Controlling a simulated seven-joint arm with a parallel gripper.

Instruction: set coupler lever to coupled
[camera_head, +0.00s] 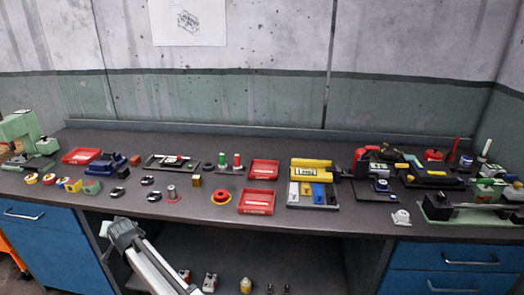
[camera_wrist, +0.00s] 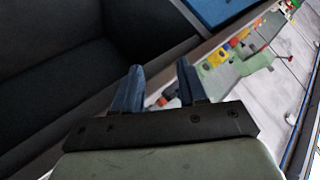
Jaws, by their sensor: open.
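I cannot tell for certain which part is the coupler lever; its label and position are too small to read. Candidates on the bench are the yellow unit (camera_head: 311,169) with a labelled front right of centre, and the dark-based fixture with a green-and-white strip (camera_head: 172,161) left of centre. My gripper (camera_wrist: 159,66) shows in the wrist view with two blue fingers apart and nothing between them. It is away from these fixtures, near the bench's front edge. My pale arm (camera_head: 150,258) rises from the bottom of the head view, in front of the bench.
The dark bench (camera_head: 330,222) is crowded. Red trays (camera_head: 257,202), a red-and-black device (camera_head: 362,160) and a green machine (camera_head: 18,130) stand on it. Blue drawers (camera_head: 45,218) flank an open lower shelf. A green fixture (camera_wrist: 216,72) shows beyond my fingers in the wrist view.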

